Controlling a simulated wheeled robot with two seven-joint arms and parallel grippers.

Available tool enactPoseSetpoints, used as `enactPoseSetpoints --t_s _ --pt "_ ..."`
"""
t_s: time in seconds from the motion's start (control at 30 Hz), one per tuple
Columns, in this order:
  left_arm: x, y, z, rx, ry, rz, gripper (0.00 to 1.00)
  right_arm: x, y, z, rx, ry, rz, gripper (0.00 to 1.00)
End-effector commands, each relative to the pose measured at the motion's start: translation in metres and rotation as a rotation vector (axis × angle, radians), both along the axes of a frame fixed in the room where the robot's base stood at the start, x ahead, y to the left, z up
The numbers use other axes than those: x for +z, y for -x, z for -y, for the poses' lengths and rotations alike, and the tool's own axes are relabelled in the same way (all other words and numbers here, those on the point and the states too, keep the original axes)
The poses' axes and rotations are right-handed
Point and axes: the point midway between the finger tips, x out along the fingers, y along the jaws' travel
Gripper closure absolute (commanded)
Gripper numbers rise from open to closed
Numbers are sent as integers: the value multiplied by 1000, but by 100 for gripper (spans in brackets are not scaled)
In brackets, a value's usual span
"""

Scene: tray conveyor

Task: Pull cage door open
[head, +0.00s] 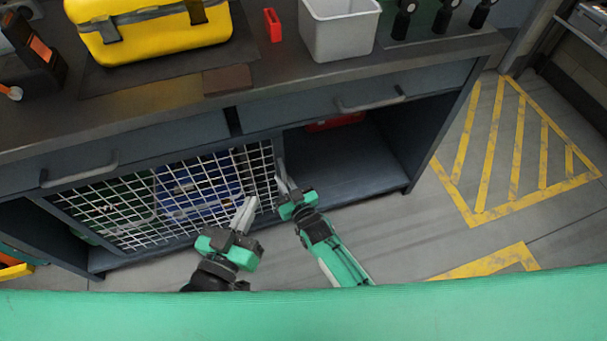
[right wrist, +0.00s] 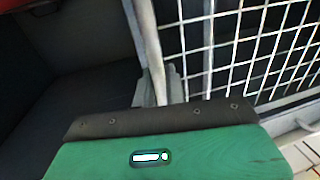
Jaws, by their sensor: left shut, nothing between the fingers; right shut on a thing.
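The cage door (head: 160,196) is a white wire mesh panel in the lower left of the workbench in the head view. In the right wrist view its mesh (right wrist: 235,45) fills the upper right. My right gripper (head: 281,176) is at the door's right edge. It is shut on the upright grey bar at that edge, which shows between its fingers in the right wrist view (right wrist: 160,88). Whether the door stands slightly ajar, I cannot tell. My left gripper (head: 247,205) is shut and empty, in front of the door's lower right part.
Blue and green items lie behind the mesh. The compartment right of the door is open, with a red item (head: 335,122) at its back. Drawer handles (head: 80,172) jut out above. A yellow case (head: 150,30) and grey bin (head: 340,35) stand on top. Floor at right is clear.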

Motion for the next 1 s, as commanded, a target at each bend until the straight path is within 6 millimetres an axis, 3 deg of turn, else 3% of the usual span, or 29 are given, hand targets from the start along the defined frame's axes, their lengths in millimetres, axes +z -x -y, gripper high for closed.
enactPoseSetpoints --t_s 0.2,0.57,0.6,1.0 --pt "-1 0 0 -1 -1 -4 100 0 5 -16 0 0 -1 100" --pt "-1 1 0 -1 -1 -5 100 -1 5 -17 0 0 -1 100" --pt "-1 1 0 -1 -1 -5 100 -1 5 -17 0 0 -1 84" --pt "-1 1 1 -4 -3 -16 100 0 10 -13 0 1 -2 83"
